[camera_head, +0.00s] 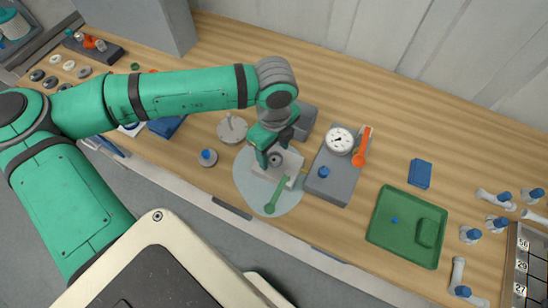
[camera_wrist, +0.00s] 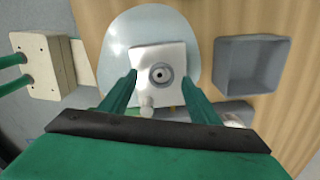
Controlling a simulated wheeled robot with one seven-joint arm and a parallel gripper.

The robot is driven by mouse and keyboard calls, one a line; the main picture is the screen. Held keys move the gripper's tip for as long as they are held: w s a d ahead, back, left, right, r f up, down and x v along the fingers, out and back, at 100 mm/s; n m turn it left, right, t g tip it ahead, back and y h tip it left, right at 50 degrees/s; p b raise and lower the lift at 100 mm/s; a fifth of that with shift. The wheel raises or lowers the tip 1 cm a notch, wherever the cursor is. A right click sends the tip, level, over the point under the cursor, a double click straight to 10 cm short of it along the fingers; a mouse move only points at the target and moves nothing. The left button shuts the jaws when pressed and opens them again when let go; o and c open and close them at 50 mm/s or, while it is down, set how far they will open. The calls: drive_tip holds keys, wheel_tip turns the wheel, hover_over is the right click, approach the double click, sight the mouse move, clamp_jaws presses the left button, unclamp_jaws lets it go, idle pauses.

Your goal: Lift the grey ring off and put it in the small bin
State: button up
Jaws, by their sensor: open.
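The grey ring (camera_wrist: 161,73) sits on the white square block (camera_wrist: 160,54), around a dark centre. In the head view the ring (camera_head: 275,159) shows close beside my gripper, on the white block (camera_head: 288,169). My gripper (camera_wrist: 160,80) is open and points down, with one finger on each side of the ring and gaps between; whether the fingertips reach ring height I cannot tell. In the head view my gripper (camera_head: 269,156) partly covers the block. The small bin is the grey open box (camera_wrist: 251,65), empty, right of the block; it also shows in the head view (camera_head: 304,122).
A pale round mat (camera_head: 247,193) lies under the block, with a green tool (camera_head: 277,196) on it. A grey stand with a dial gauge (camera_head: 340,140) and an orange tool (camera_head: 362,148) are to the right. A green tray (camera_head: 378,232) lies farther right. A blue-knobbed disc (camera_head: 208,159) is left.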

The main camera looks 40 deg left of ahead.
drive_tip(key=shift+w+f, duration=0.15)
drive_tip(key=shift+f, duration=0.85)
drive_tip(key=c, duration=1.1)
drive_tip(key=shift+r, duration=0.1)
